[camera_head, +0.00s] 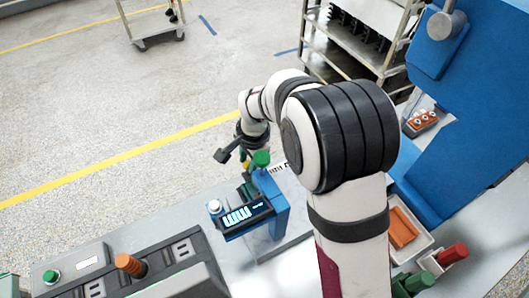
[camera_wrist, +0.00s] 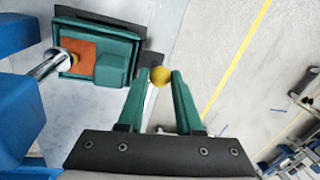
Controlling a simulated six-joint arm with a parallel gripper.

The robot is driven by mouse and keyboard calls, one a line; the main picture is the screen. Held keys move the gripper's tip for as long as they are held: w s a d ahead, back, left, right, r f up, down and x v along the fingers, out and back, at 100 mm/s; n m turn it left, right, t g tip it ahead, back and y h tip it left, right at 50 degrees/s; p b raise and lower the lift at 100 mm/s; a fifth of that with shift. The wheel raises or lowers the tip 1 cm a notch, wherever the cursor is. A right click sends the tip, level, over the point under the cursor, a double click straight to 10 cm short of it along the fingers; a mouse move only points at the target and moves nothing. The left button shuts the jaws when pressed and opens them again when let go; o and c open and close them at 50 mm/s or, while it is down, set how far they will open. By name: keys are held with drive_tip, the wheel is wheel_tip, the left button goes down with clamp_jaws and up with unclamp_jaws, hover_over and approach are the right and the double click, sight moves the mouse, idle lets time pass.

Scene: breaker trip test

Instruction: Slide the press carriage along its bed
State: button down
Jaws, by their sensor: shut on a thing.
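My gripper (camera_wrist: 159,78) has green fingers, and their tips are shut on a round yellow knob (camera_wrist: 160,75) in the wrist view. The knob sits beside the press carriage (camera_wrist: 117,69), a teal block on a dark plate. An orange piece (camera_wrist: 82,56) lies in the carriage. In the head view the blue press (camera_head: 279,207) carries a lit display (camera_head: 238,215). My arm hides much of the carriage and bed there.
A white tray (camera_head: 420,247) with orange pieces (camera_head: 402,228) stands at the right, near a green cylinder (camera_head: 418,282) and a red cylinder (camera_head: 453,254). A console (camera_head: 205,247) with an orange knob (camera_head: 130,265) stands at the front left. A shelf cart (camera_head: 350,58) stands behind.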

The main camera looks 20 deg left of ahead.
drive_tip(key=shift+s+a, duration=0.5)
drive_tip(key=shift+a, duration=0.05)
drive_tip(key=c, duration=0.9)
unclamp_jaws()
drive_tip(key=shift+o, duration=0.2)
wheel_tip(320, 180, up, 16)
drive_tip(key=s+d, duration=0.1)
drive_tip(key=d, duration=0.1)
drive_tip(key=shift+s+d+f, duration=0.2)
drive_tip(key=shift+s+d, duration=0.05)
drive_tip(key=shift+s, duration=0.1)
